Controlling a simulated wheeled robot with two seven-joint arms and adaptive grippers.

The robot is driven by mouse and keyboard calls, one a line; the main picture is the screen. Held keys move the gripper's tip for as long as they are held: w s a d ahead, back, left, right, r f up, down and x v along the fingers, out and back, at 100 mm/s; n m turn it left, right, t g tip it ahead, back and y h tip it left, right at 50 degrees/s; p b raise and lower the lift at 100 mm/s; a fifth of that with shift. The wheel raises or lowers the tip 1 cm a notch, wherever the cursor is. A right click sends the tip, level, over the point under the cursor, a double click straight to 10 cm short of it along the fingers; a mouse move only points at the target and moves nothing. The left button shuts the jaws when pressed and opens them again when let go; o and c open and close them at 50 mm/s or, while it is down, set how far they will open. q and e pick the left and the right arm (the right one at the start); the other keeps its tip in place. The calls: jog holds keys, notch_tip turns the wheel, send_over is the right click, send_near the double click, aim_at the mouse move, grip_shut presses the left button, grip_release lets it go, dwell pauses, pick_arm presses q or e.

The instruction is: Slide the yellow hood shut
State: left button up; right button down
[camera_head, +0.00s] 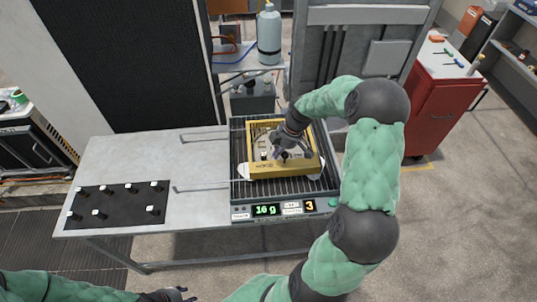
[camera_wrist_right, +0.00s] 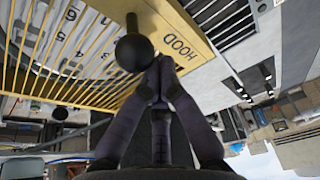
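The yellow hood (camera_head: 287,171) is a yellow frame with a barred top, lying over the dark slatted bed on the bench. Its lettered edge, marked HOOD, also shows in the wrist view (camera_wrist_right: 188,42). A black ball knob (camera_wrist_right: 137,53) stands on the hood. My right gripper (camera_head: 284,155) is over the hood near its front edge. In the wrist view its fingertips (camera_wrist_right: 159,66) come together right beside the knob; whether they touch it I cannot tell. My left gripper (camera_head: 180,292) is at the bottom edge, away from the hood, its fingers too small to judge.
Two metal rails (camera_head: 205,187) run left from the bed across the bench (camera_head: 120,152). A black mat (camera_head: 117,205) with several white-topped pegs lies at left. A display panel (camera_head: 266,210) reads 16 g and 3. A grey bottle (camera_head: 269,35) stands behind; a red cabinet (camera_head: 440,100) is at right.

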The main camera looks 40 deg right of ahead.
jog(key=shift+d+r, duration=0.1)
jog(key=shift+d, duration=0.15)
jog(key=shift+w+a+f, duration=0.2)
jog(key=shift+w+a, duration=0.15)
jog(key=shift+a, duration=0.1)
jog(key=shift+w+a+f+b, duration=0.15)
jog(key=shift+w+a+b, duration=0.05)
jog(key=shift+w+a, duration=0.4)
jog(key=shift+w+a+f+b, duration=0.15)
jog(key=shift+w+a+b, duration=0.05)
jog(key=shift+w+a, duration=0.3)
jog(key=p+v, duration=0.1)
jog(key=v, duration=0.9)
jog(key=shift+a, duration=0.1)
